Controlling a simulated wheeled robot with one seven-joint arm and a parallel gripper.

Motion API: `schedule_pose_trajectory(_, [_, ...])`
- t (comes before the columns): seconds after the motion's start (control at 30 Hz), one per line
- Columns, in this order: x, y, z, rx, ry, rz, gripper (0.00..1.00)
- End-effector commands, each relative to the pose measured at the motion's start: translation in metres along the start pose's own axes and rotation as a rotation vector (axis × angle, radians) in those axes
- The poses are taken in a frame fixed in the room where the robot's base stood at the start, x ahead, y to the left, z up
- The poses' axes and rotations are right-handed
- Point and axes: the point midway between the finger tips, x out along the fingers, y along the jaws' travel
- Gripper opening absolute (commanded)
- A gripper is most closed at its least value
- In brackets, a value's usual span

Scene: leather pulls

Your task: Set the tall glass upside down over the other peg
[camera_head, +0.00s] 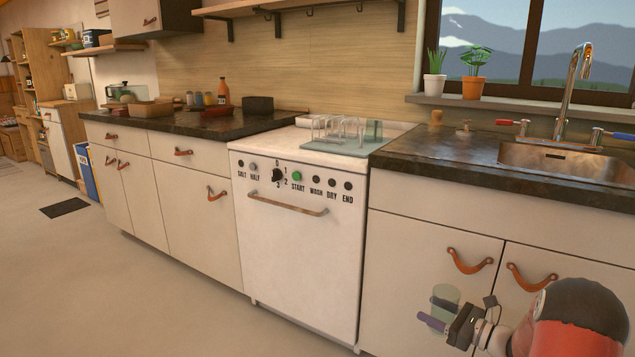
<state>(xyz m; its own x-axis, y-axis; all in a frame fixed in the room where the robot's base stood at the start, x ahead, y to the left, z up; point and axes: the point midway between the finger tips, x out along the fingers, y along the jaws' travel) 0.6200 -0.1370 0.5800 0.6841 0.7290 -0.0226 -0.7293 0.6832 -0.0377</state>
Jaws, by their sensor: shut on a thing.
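The tall glass (447,294) is translucent green and sits between the fingers of my gripper (433,311) at the lower right. My gripper is shut on it, in front of the white cabinet doors under the sink. Which end of the glass is its mouth is too small to tell. A drying rack (345,147) with a pale green base and several clear upright loops or pegs stands on top of the white dishwasher. A greenish glass-like shape (373,130) stands at the rack's right end. The individual pegs are hard to tell apart.
The dark counter (440,150) with sink (560,160) and tap (574,90) lies right of the dishwasher (295,215). A small wooden thing (436,117) stands at its back. Jars, an orange bottle (222,91) and boxes crowd the left counter. The floor is open at left.

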Motion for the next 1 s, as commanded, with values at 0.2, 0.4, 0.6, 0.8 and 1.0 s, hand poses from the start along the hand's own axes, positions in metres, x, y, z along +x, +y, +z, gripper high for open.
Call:
schedule_pose_trajectory(0.2, [0.030, 0.093, -0.070, 0.008, -0.014, 0.080, 0.21])
schedule_pose_trajectory(0.4, [0.041, 0.147, -0.096, -0.001, -0.025, 0.122, 0.21])
schedule_pose_trajectory(0.6, [0.037, 0.161, -0.083, -0.010, -0.029, 0.131, 0.21])
schedule_pose_trajectory(0.8, [0.023, 0.162, -0.046, -0.013, -0.029, 0.131, 0.21])
schedule_pose_trajectory(1.0, [0.009, 0.162, -0.008, -0.014, -0.029, 0.131, 0.21])
